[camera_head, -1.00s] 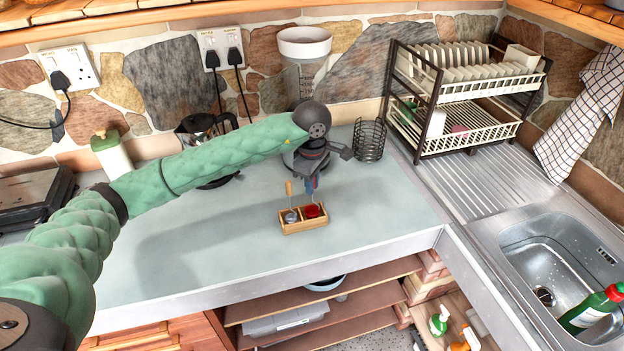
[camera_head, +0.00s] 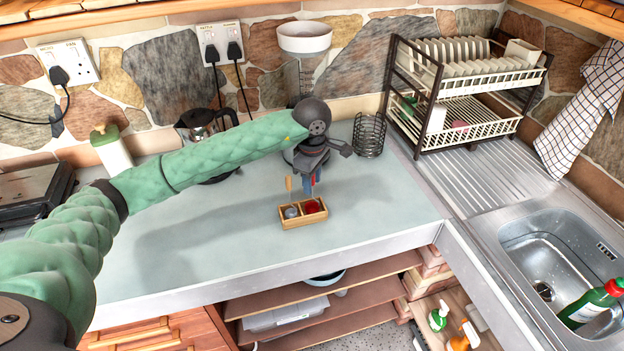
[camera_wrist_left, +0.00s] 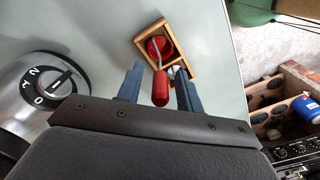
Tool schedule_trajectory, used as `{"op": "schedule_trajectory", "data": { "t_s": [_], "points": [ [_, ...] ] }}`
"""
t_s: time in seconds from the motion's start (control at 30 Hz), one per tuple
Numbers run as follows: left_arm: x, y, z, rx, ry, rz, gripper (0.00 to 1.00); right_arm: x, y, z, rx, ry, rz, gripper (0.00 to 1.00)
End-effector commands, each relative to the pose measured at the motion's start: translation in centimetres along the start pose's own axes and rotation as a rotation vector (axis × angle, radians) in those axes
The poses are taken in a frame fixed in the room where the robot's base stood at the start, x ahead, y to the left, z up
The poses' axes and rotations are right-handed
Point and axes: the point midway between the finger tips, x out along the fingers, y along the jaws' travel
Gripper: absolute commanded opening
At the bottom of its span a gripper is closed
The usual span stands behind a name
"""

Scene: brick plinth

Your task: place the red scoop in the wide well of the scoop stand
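The wooden scoop stand (camera_head: 304,222) sits on the counter with two wells side by side. The red scoop (camera_head: 312,206) has its bowl down in the right-hand well, which looks the wider; its red handle (camera_wrist_left: 160,88) rises towards my wrist. A grey scoop (camera_head: 291,212) with a wooden handle is in the left well. My left gripper (camera_head: 311,187) is above the stand. In the left wrist view its fingers (camera_wrist_left: 159,88) are spread, with a gap on each side of the red handle between them. My right gripper is not in view.
A wire utensil basket (camera_head: 369,135) stands behind and right of the stand. A dish rack (camera_head: 465,100) is at the back right, beside the sink (camera_head: 555,250). A kettle (camera_head: 207,128) stands behind my left arm. The counter around the stand is clear.

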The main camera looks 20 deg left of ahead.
Motion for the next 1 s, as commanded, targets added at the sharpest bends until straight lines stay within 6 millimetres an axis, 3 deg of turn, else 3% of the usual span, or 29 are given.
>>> {"op": "schedule_trajectory", "data": {
  "t_s": [0.37,0.5,0.73,1.0],
  "points": [
    [-0.4,0.0,0.0,0.000,0.000,0.000,0.36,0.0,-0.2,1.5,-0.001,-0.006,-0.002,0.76],
    [-0.9,0.0,0.0,0.001,0.000,0.000,0.36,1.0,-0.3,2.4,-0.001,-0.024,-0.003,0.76],
    [-2.7,0.0,0.0,0.000,0.001,0.001,0.36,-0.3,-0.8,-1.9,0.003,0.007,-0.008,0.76],
    [-5.8,0.1,0.0,0.000,0.000,0.003,0.36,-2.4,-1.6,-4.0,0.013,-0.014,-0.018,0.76]
  ]
}}
